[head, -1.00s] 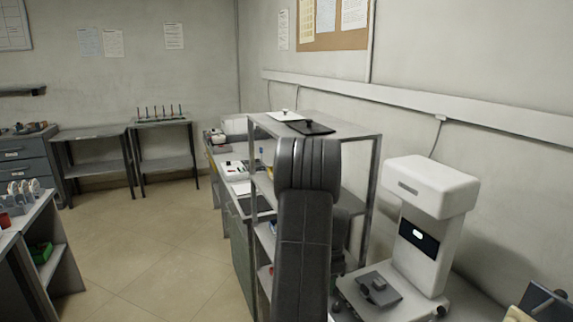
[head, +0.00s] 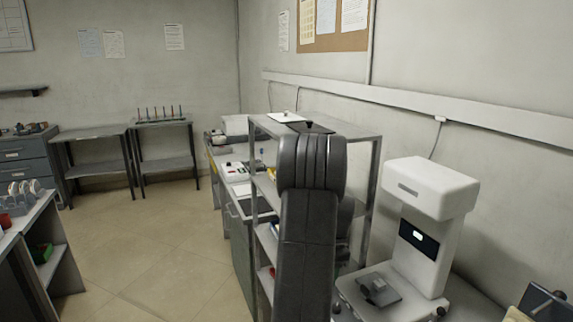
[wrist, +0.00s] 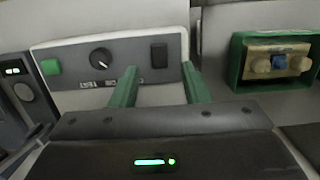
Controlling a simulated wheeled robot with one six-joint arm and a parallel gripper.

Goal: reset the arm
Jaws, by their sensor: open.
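My gripper (wrist: 160,88) shows in the wrist view with its two green fingers apart and nothing between them. Beyond the fingers is a grey panel (wrist: 128,72) with a black knob, a green button and a dark switch. In the head view my dark arm stands upright in front of the metal rack (head: 350,132), and my gripper is hidden there.
A white machine (head: 432,190) stands right of my arm. A white plate (head: 283,117) lies on the rack's top shelf. A green-framed box (wrist: 240,62) is at the right in the wrist view. The tiled floor (head: 130,250) at the left is clear.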

